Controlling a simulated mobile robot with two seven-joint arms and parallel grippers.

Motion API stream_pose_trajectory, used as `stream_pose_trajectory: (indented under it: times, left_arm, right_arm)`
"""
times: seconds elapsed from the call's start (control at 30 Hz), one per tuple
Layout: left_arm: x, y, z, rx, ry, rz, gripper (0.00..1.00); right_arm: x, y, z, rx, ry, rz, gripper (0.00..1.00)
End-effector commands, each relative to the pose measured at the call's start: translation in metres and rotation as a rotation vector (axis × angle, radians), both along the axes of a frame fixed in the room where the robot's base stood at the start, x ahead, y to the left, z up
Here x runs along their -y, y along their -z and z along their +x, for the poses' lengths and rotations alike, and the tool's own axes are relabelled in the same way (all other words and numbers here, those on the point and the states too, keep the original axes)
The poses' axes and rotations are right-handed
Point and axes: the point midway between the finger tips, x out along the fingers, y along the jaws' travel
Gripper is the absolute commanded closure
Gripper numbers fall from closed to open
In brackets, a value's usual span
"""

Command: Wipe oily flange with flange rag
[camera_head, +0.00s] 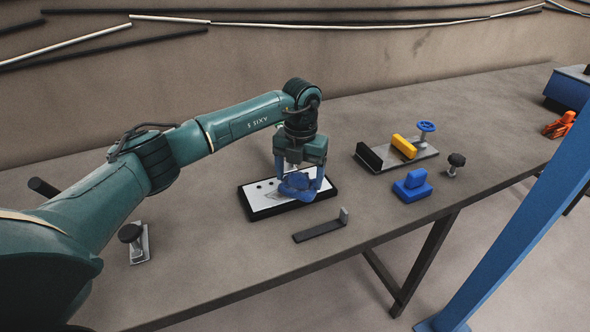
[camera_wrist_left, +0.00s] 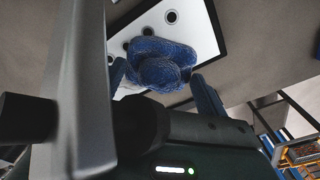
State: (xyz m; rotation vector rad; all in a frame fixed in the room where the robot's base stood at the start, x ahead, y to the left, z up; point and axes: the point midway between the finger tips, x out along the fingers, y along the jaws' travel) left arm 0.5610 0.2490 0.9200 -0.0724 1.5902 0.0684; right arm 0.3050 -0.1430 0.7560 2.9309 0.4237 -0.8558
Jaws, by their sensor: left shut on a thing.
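My left gripper (camera_head: 301,184) points down over a white plate with dark round spots (camera_head: 262,195), which looks like the oily flange. The plate lies in a black-edged frame (camera_head: 269,212) on the table. The gripper is shut on a blue, rough-textured rag (camera_head: 295,188) with a rounded grip on top. In the left wrist view the rag (camera_wrist_left: 160,65) sits between the blue fingers (camera_wrist_left: 163,88) and covers part of the plate (camera_wrist_left: 192,22). The rag appears to be on or just above the plate; exact contact is hidden. My right gripper is out of view.
To the right are a similar blue block (camera_head: 412,188), a grey fixture (camera_head: 418,158) with a yellow block (camera_head: 404,146) and blue handwheel (camera_head: 425,127), and a black knob (camera_head: 456,160). A dark L-shaped bracket (camera_head: 320,228) lies in front. A knobbed clamp (camera_head: 137,247) stands left.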

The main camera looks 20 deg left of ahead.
Motion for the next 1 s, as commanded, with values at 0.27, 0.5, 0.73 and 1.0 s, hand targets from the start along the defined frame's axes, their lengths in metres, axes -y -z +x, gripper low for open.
stream_pose_trajectory:
  times: [0.27, 0.5, 0.73, 1.0]
  left_arm:
    - [-0.002, -0.012, -0.005, 0.045, 0.021, -0.022, 0.42]
    - [-0.012, -0.013, -0.014, 0.042, 0.014, -0.020, 0.42]
    - [-0.026, -0.011, -0.032, 0.033, 0.012, -0.017, 0.42]
    - [-0.033, -0.008, -0.041, 0.029, 0.011, -0.017, 0.42]
  right_arm:
    - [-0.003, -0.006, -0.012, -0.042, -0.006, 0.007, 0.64]
    - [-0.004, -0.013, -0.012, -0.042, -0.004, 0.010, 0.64]
    - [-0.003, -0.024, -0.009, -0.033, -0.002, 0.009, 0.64]
    - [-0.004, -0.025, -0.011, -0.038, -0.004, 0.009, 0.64]
